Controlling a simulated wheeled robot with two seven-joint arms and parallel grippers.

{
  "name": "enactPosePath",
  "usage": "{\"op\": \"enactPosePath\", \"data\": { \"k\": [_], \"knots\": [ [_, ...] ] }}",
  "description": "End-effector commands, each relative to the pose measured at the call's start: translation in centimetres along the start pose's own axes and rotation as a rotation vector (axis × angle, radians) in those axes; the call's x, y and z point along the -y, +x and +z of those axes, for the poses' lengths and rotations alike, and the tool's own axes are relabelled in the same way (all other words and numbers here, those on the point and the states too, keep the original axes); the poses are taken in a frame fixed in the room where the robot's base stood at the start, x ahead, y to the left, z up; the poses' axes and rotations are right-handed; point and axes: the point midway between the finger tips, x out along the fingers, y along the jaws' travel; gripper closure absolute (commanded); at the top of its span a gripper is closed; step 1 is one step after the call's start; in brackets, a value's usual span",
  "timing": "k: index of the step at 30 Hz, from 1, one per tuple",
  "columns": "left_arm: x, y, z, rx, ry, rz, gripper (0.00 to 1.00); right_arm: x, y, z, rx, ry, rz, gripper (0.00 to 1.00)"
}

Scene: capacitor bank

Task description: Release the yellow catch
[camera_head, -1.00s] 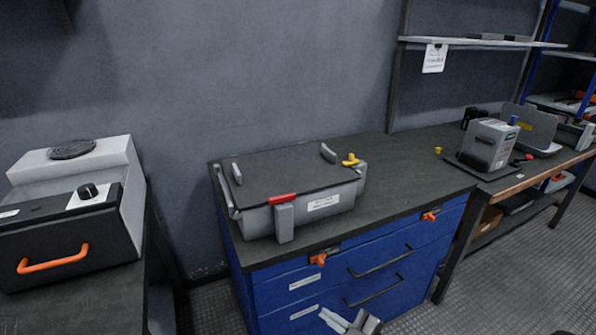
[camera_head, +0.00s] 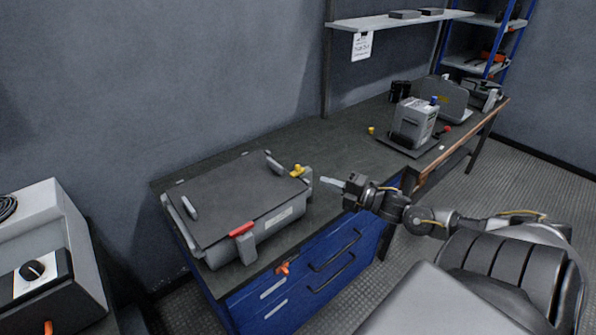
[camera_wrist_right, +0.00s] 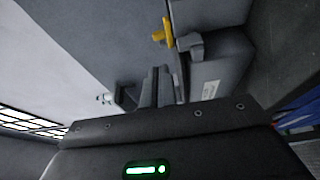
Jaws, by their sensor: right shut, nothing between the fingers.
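The yellow catch (camera_head: 297,171) sits at the right end of a grey lidded case (camera_head: 230,206) on the workbench. In the right wrist view the yellow catch (camera_wrist_right: 164,32) shows near the top, beside a grey block on the case. My right gripper (camera_head: 328,182) is shut and empty, a short way right of the catch and apart from it in the head view. In the right wrist view its fingers (camera_wrist_right: 158,80) point toward the case. A red catch (camera_head: 241,229) sits at the case's front. My left gripper is not in view.
The case stands on a dark worktop (camera_head: 340,140) over blue drawers (camera_head: 335,262) with orange latches. A grey boxed device (camera_head: 414,122) and a small yellow knob (camera_head: 371,131) stand farther right. A white machine (camera_head: 45,245) is at left.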

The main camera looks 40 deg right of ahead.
Motion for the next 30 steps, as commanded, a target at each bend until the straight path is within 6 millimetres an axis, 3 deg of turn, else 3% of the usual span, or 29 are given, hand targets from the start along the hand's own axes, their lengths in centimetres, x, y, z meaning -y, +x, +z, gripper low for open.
{"op": "enactPosePath", "data": {
  "k": [8, 21, 30],
  "knots": [
    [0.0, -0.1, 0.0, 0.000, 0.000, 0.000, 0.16, -0.1, 1.3, 0.0, 0.001, 0.002, 0.004, 1.00],
    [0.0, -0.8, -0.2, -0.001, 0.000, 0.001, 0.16, -0.2, 7.7, -0.1, 0.001, 0.003, 0.003, 1.00],
    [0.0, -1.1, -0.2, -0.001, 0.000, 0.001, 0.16, 0.0, 9.9, 0.0, 0.000, 0.003, 0.000, 1.00]
  ]
}}
